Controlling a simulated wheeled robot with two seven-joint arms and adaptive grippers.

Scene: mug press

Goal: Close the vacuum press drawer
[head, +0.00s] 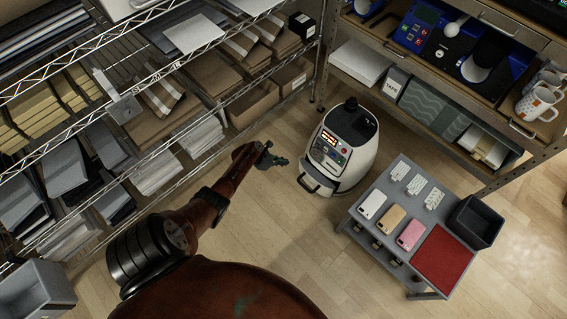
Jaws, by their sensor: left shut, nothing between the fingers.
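The vacuum press (345,143) is a white rounded machine with a dark top and a front control panel. It stands on the floor right of the picture's middle. Its drawer (318,183) is low at the front and appears to stick out toward the lower left, with a dark handle. My left gripper (271,158) is shut and empty, to the left of the press and apart from the drawer. My right gripper is not in view.
A wire shelf rack (160,90) with boxes and papers lines the left. A small grey table (352,214) with phones, a red mat (440,258) and a dark bin (472,222) stands right of the press. A workbench is at upper right.

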